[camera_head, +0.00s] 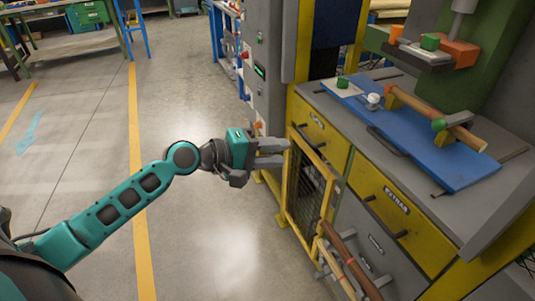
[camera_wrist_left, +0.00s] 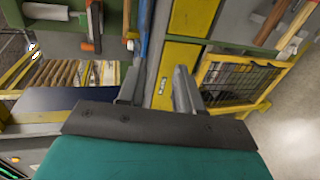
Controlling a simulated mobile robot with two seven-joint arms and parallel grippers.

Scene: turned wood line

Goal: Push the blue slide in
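The blue slide (camera_head: 415,140) is a long flat plate on the grey bench top at the right of the head view. It has a dark bar handle (camera_head: 388,141) on its near left edge. A turned wooden piece (camera_head: 433,117) lies on it in holders. A narrow blue strip at the top of the wrist view (camera_wrist_left: 145,30) is probably its edge. My left gripper (camera_head: 287,153) is left of the bench, beside the yellow cabinet front, apart from the slide and empty. Its two fingers stand apart in the wrist view (camera_wrist_left: 158,92). My right gripper is not in view.
A yellow-framed mesh door (camera_head: 304,190) stands out from the bench front near my left gripper. Yellow drawers with bar handles (camera_head: 400,215) and leaning wooden rods (camera_head: 350,262) are below the slide. A green machine column (camera_head: 497,55) rises behind. The floor at left is clear.

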